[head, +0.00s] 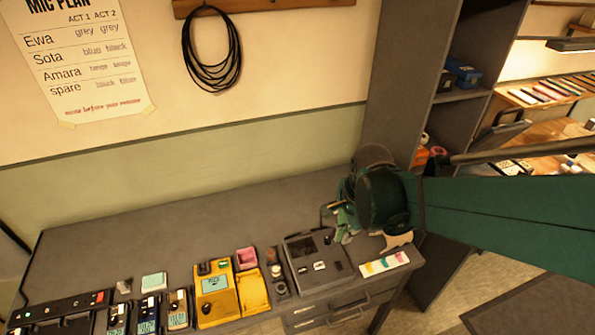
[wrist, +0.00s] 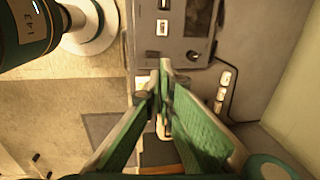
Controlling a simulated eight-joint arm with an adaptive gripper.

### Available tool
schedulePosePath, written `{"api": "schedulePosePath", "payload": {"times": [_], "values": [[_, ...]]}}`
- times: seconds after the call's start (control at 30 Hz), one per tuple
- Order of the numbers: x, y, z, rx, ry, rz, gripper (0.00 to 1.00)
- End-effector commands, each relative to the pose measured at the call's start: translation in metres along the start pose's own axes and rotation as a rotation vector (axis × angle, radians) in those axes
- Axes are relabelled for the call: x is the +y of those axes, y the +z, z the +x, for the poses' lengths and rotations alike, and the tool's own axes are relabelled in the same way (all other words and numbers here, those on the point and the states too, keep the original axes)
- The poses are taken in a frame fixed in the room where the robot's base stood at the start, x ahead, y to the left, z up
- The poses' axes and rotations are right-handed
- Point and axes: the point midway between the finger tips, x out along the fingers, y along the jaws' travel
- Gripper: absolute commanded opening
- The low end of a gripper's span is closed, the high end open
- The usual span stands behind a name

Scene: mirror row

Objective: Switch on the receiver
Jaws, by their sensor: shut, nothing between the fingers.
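A dark grey box with a dark screen and small pale switches (head: 319,266) stands on the bench, right of the yellow unit. It may be the receiver, but I read no label on it. In the wrist view a grey panel (wrist: 175,58) with a dark screen, a round knob and small switches on pale plates lies beyond my fingertips. My green gripper (head: 345,226) is near the bench's right end, behind and to the right of the box. In the wrist view my gripper (wrist: 160,88) is shut and empty. I cannot tell whether its tips touch anything.
A yellow unit (head: 215,297), several handheld packs and a black unit with small lights (head: 75,302) line the bench front. A tall grey shelf (head: 405,90) rises behind. The bench's back left is clear.

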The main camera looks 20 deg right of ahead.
Motion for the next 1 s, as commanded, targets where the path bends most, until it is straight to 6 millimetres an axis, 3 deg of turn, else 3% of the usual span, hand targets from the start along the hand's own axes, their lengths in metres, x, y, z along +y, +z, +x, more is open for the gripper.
{"api": "schedulePosePath", "payload": {"times": [0.63, 1.0], "values": [[0.0, -0.001, 0.003, -0.001, 0.005, 0.017, 0.0], [0.0, -0.001, 0.027, -0.001, 0.004, 0.016, 0.0]]}}
